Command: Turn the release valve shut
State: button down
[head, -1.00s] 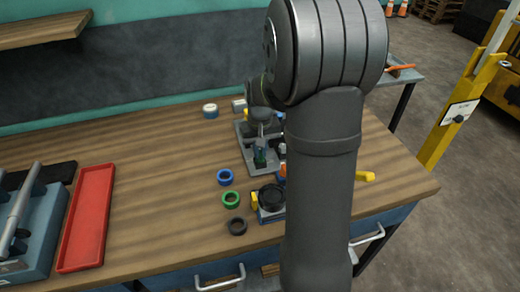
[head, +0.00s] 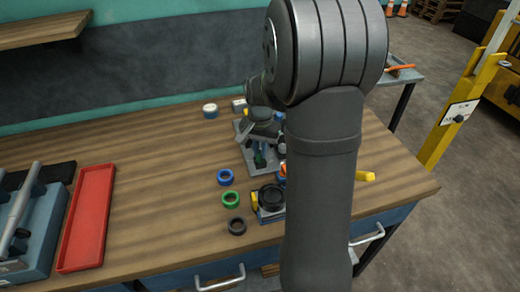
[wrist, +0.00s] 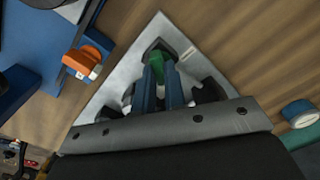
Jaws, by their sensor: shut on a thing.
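A pale grey metal plate (head: 246,168) lies on the bench, partly behind my arm. On it stands a small dark fitting with a green part (head: 260,160), which I take for the release valve. In the wrist view the green part (wrist: 156,62) shows at and between the fingertips. My gripper (wrist: 162,75) points down over the plate, its two blue-grey fingers close together on that part. The grip point is partly hidden by the fingers, and I cannot tell how far the valve is turned.
Blue (head: 225,177), green (head: 230,200) and black (head: 237,226) rings lie left of a blue block with a black round part (head: 271,196). An orange piece (wrist: 85,62) sits close to the plate. A red tray (head: 88,218) is at left; bare wood lies between.

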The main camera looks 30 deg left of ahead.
jog(key=m, duration=0.5)
jog(key=shift+m, duration=0.3)
jog(key=m, duration=0.4)
jog(key=shift+m, duration=0.4)
jog(key=c, duration=1.5)
grip_release()
notch_tip(320, 180, up, 18)
jog(key=shift+f, duration=0.2)
